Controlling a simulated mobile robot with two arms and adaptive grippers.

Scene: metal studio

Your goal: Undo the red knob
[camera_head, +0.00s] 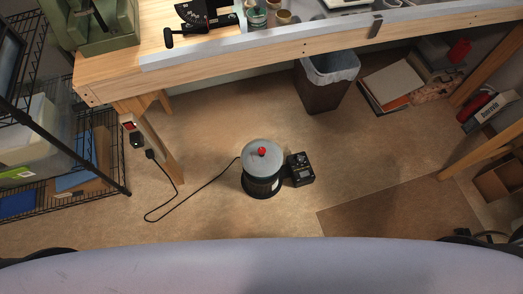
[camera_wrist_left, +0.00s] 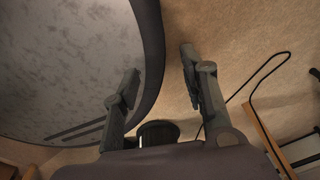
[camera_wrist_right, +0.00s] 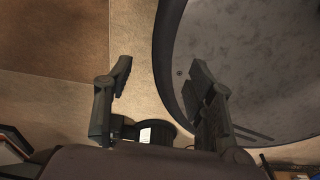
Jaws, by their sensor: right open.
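The red knob (camera_head: 262,151) sits at the centre of the grey round lid of a dark cylindrical pot (camera_head: 263,182) on the floor, with a black control box (camera_head: 299,169) at its right side. In the left wrist view my left gripper (camera_wrist_left: 160,80) has its two fingers spread apart with nothing between them. In the right wrist view my right gripper (camera_wrist_right: 160,75) is open and empty. Neither gripper shows in the head view. The dark base of the pot is partly seen in both wrist views, behind the gripper; the knob is not visible there.
A wooden workbench (camera_head: 107,84) spans the back, with a waste bin (camera_head: 326,92) beneath it. A black cable (camera_head: 190,201) runs from the pot to a socket on the bench leg. A wire rack (camera_head: 117,182) stands at left. Floor around the pot is mostly clear.

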